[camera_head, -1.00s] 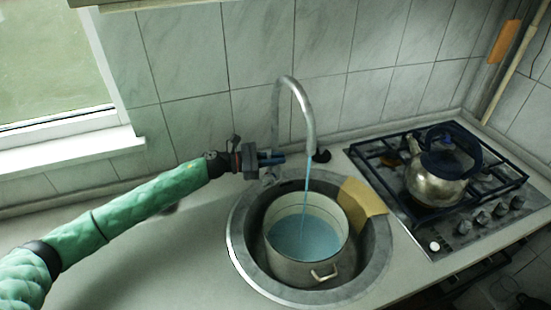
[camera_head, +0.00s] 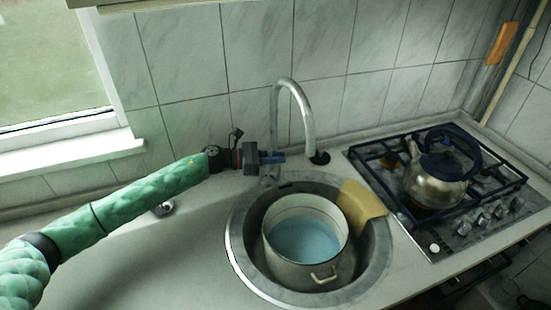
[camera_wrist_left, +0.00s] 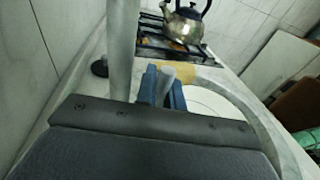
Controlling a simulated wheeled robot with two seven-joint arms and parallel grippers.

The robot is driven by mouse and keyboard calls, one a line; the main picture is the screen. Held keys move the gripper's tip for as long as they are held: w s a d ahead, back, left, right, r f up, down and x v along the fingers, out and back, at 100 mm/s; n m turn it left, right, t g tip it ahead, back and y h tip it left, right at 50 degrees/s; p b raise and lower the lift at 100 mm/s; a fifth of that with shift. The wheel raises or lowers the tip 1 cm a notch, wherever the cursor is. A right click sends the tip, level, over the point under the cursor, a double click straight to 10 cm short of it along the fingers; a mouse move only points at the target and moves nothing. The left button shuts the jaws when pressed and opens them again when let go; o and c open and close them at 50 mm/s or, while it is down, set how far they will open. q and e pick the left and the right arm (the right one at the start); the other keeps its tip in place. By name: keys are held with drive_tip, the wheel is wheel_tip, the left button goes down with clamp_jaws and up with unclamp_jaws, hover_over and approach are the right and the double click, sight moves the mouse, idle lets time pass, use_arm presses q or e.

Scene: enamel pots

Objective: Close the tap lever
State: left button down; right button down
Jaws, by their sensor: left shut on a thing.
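The tap (camera_head: 306,110) has a tall curved metal spout over the round sink (camera_head: 240,258). No water stream shows from the spout. My left gripper (camera_head: 274,157) is at the base of the tap, its blue fingers shut on the tap lever. In the left wrist view the grey lever (camera_wrist_left: 165,84) stands between the blue fingers, next to the tap's upright pipe (camera_wrist_left: 122,50). In the head view the lever is mostly hidden by the gripper. An enamel pot (camera_head: 285,270) with bluish water stands in the sink under the spout. My right gripper is not in view.
A yellow sponge or cloth (camera_head: 362,202) lies on the sink's right rim. A kettle (camera_head: 437,185) stands on the gas stove (camera_head: 400,205) at the right. The tiled wall (camera_head: 258,50) is close behind the tap. The counter left of the sink is largely clear.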

use_arm(q)
drive_tip(key=c, duration=1.5)
unclamp_jaws()
